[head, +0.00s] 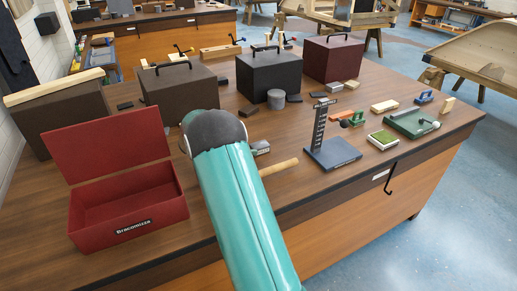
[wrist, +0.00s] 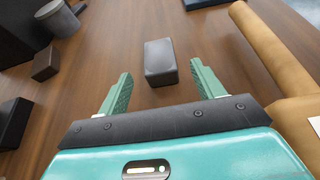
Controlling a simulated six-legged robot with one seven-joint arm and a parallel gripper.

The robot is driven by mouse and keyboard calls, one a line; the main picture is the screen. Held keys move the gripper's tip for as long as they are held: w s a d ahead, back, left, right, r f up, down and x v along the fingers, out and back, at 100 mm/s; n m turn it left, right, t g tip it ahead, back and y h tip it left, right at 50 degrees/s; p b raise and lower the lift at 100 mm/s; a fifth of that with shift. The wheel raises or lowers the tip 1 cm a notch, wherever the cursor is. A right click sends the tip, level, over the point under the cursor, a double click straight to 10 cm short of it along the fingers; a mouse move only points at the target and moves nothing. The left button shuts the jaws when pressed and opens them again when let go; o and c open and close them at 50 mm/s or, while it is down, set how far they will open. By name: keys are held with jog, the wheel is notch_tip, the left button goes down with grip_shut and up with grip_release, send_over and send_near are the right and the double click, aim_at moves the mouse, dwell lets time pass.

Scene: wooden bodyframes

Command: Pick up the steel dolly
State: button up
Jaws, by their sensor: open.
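A dark grey block with rounded edges, which looks like the steel dolly (wrist: 160,62), lies on the brown wooden tabletop in the wrist view. My gripper (wrist: 161,72) is open, with its two green fingers spread to either side of the block's near end. Nothing is held. Whether the fingers are level with the block or above it I cannot tell. In the head view a small grey block (head: 261,147), likely the same dolly, shows just right of my teal arm. My gripper is hidden behind the arm there.
A tan wooden handle (head: 279,167) lies close on the right. A grey cylinder (head: 276,97) and small dark block (head: 249,110) are beyond. An open red box (head: 127,205) stands left; a dark upright stand (head: 332,152) stands right. Large lidded boxes (head: 269,75) line the back.

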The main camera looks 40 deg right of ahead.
aim_at(262, 145)
jog(key=x, duration=0.7)
jog(key=shift+s+d+r, duration=0.1)
jog(key=shift+d, duration=0.05)
grip_shut()
jog(key=shift+r, duration=0.15)
